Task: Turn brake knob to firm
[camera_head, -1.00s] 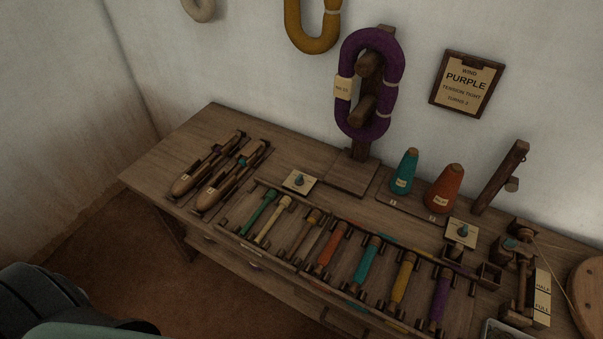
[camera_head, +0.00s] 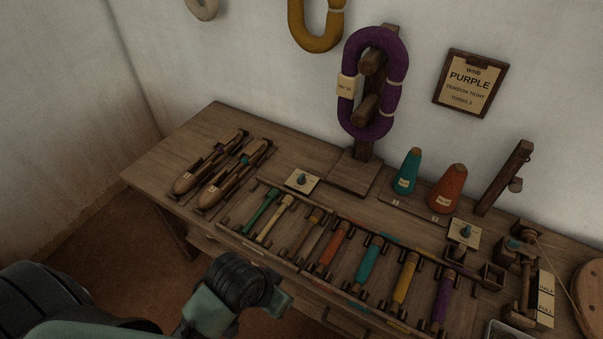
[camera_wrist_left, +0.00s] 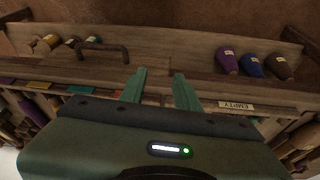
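Two small pale plates with blue knobs are on the bench in the head view. One plate (camera_head: 301,181) is behind the bobbin rack and the other plate (camera_head: 465,233) is right of the orange cone. Which is the brake knob, and its setting, I cannot tell. My left arm is low in front of the bench in the head view. In the left wrist view my left gripper (camera_wrist_left: 158,75) has its two green fingers apart with nothing between them, near the bench front and clear of both knobs. My right gripper is not in view.
A rack of coloured bobbins (camera_head: 331,246) fills the bench front. A wall sign (camera_head: 468,84) reads purple, tension tight.

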